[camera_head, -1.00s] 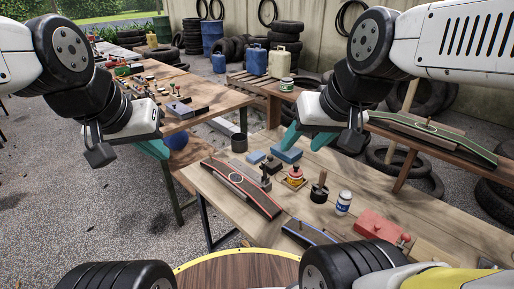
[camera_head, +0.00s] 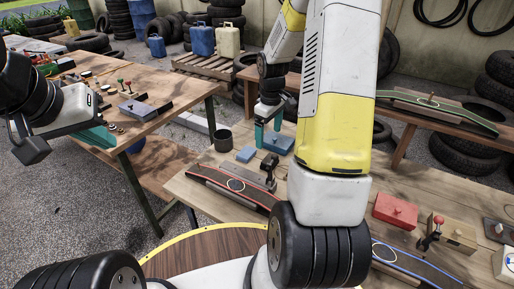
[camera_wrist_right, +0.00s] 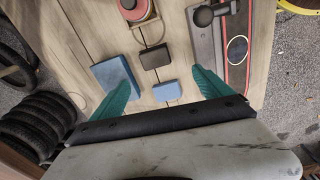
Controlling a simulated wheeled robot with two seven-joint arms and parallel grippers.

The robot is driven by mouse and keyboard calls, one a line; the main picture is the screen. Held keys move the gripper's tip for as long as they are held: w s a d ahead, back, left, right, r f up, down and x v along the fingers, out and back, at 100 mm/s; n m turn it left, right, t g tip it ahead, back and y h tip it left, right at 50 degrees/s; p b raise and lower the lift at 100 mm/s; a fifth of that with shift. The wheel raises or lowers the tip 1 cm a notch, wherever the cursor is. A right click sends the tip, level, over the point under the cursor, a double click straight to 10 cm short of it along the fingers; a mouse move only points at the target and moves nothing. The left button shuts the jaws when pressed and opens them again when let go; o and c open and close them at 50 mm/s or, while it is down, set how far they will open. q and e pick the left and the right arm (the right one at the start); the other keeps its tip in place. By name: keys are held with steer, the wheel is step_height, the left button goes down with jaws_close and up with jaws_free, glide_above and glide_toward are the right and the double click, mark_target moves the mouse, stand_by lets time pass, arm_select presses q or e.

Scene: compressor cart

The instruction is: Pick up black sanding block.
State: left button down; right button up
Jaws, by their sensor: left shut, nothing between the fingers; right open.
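The black sanding block (camera_wrist_right: 155,55) lies flat on the wooden workbench (camera_wrist_right: 85,42) in the right wrist view, just beyond and between the fingertips of my right gripper (camera_wrist_right: 159,78). The right gripper also shows in the head view (camera_head: 268,132); it is open, empty and pointed down over the bench. I cannot make out the black block in the head view, where the gripper and other items crowd that spot. My left gripper (camera_head: 100,140) is shut and empty, far to the left, away from the bench.
A small blue block (camera_wrist_right: 167,91) lies between the right fingers, and a larger blue block (camera_wrist_right: 117,78) lies near the left finger. A red round item (camera_wrist_right: 133,8) and a grey rail with a black knob (camera_wrist_right: 203,15) stand close by. A dark cup (camera_head: 222,138) stands behind.

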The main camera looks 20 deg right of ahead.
mark_target(267, 160)
steer(key=shift+n+g, duration=0.4)
steer(key=shift+n, duration=0.1)
steer(key=f, duration=0.4)
steer(key=d+f, duration=0.1)
steer(key=f, duration=0.4)
steer(key=w+f, duration=0.1)
steer(key=f, duration=0.3)
steer(key=shift+w+d+f, duration=0.1)
steer(key=shift+d+f, duration=0.05)
steer(key=shift+f, duration=0.1)
steer(key=shift+c, duration=0.2)
steer(key=c, duration=1.4)
